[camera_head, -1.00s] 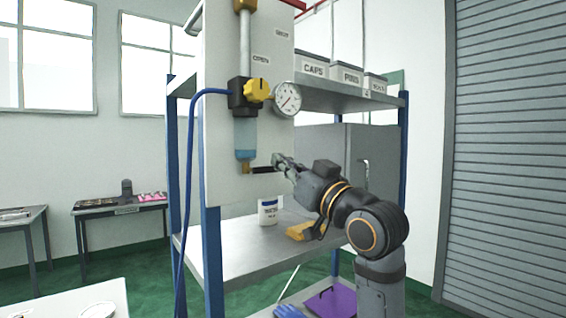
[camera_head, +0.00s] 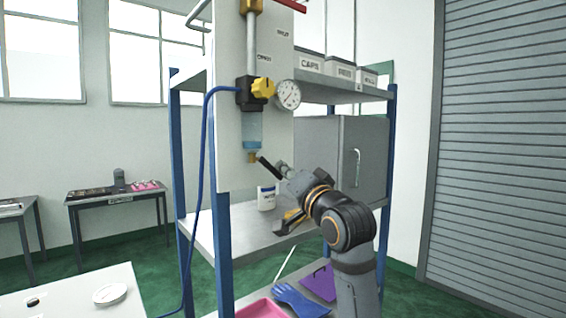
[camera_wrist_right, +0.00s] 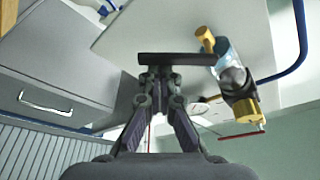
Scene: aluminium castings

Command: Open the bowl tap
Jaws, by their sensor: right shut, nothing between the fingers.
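The filter unit's clear bowl (camera_head: 251,130) hangs on the upright white panel, holding blue liquid. Below it is the brass bowl tap (camera_head: 252,157), with a black lever (camera_head: 268,166) slanting down and right from it. My right gripper (camera_head: 284,171) is shut and empty, its tips at the lever's outer end. In the right wrist view the lever (camera_wrist_right: 180,59) runs across just beyond the closed fingertips (camera_wrist_right: 160,76), with the brass tap (camera_wrist_right: 206,38) at its right end. Whether the fingertips touch the lever I cannot tell. My left gripper is not in view.
A yellow knob (camera_head: 263,88) and a pressure gauge (camera_head: 288,94) sit above the bowl. A blue hose (camera_head: 203,150) hangs at left. A white tub (camera_head: 266,198) stands on the shelf (camera_head: 235,238) below. A grey cabinet (camera_head: 345,150) is behind my right arm.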

